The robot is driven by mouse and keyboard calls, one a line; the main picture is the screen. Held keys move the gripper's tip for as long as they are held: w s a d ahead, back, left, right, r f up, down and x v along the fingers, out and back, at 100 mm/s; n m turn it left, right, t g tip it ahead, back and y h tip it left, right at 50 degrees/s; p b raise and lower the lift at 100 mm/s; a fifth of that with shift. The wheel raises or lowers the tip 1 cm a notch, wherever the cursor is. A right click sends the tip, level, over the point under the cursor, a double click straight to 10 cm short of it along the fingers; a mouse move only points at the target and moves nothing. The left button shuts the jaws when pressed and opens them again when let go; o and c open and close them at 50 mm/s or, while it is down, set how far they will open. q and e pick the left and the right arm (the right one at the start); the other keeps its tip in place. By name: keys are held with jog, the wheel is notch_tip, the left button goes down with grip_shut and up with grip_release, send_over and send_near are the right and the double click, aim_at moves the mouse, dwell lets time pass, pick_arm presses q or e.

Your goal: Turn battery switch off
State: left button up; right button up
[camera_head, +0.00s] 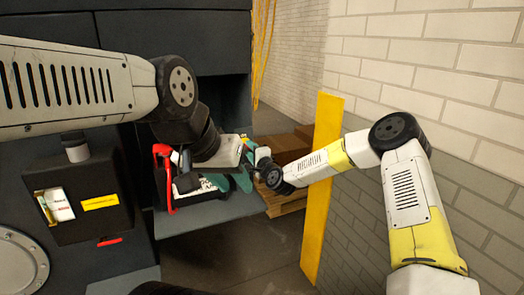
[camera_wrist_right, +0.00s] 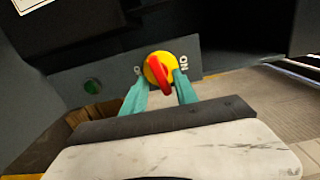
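The battery switch (camera_wrist_right: 161,70) shows in the right wrist view as a yellow disc with a red handle on a grey panel. The red handle is tilted, with its lower end slightly right. An "ON" label (camera_wrist_right: 184,63) is right of it; the left label is partly hidden by a finger. My right gripper (camera_wrist_right: 160,82) has its teal fingers apart, one on each side of the switch; contact cannot be told. In the head view my right gripper (camera_head: 247,146) is at the dark cabinet, and the switch is hidden. My left gripper (camera_head: 230,183) points down, fingers apart, seemingly empty.
A black case with a red handle (camera_head: 163,180) is on the shelf (camera_head: 190,221) close to my left gripper. Cardboard boxes (camera_head: 283,148), a yellow post (camera_head: 321,150) and a brick wall (camera_head: 440,70) stand at right.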

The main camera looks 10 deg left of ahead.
jog(key=v, duration=0.7)
jog(key=shift+s+d, duration=0.2)
jog(key=shift+d, duration=0.25)
jog(key=shift+r, duration=0.1)
